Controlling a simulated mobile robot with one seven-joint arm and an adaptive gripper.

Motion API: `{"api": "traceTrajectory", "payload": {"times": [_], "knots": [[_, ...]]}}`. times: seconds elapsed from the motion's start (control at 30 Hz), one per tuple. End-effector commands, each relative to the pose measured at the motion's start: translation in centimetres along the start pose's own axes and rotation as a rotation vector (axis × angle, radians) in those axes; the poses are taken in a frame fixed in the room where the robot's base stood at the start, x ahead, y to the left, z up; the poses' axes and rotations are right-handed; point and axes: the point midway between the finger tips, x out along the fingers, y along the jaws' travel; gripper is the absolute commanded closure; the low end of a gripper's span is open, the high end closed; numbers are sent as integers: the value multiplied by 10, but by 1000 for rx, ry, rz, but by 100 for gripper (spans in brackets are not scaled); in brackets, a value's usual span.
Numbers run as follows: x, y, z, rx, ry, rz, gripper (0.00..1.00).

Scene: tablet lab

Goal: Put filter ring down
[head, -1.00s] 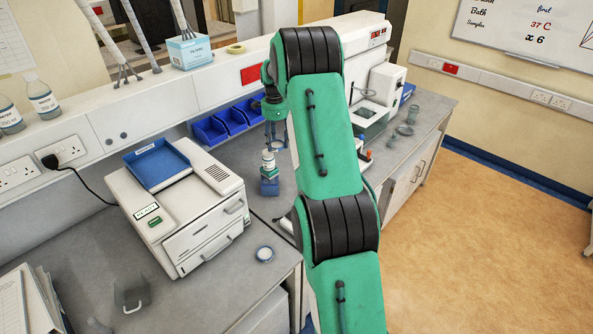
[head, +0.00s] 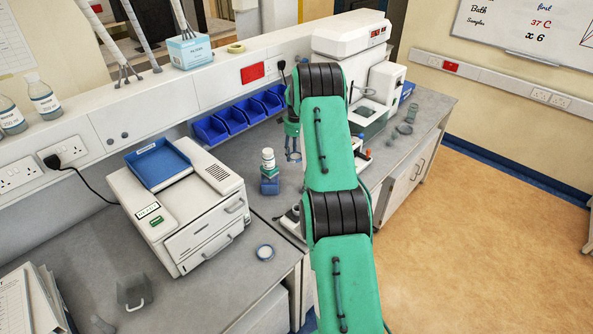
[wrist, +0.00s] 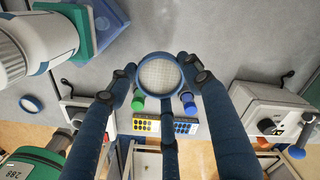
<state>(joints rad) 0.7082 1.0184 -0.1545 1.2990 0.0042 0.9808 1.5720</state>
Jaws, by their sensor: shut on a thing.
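My gripper (wrist: 160,88) is shut on the filter ring (wrist: 160,72), a round blue-rimmed disc with a pale mesh. In the wrist view the ring sits at the fingertips. In the head view my gripper (head: 292,138) hangs above the bench, just right of a white bottle, with the ring (head: 294,156) small below it. The ring looks clear of the bench surface, though its exact height is hard to tell.
The white bottle (head: 268,159) stands on a blue block (head: 269,185). Another blue-rimmed ring (head: 265,252) lies near the bench's front edge. A white machine (head: 185,205) is at left. Blue bins (head: 232,119) line the back. Grey bench (head: 238,163) is bare left of the bottle.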

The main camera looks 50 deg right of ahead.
Motion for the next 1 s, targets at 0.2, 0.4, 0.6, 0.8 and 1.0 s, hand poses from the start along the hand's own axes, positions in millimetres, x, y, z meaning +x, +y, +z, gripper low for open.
{"api": "traceTrajectory", "payload": {"times": [0.2,0.4,0.6,0.8,1.0], "knots": [[19,0,0,-1,0,0,65],[20,0,0,-1,0,0,65],[22,0,0,-1,0,0,65],[40,0,0,-1,0,1,65],[66,0,0,-1,0,0,65]]}}
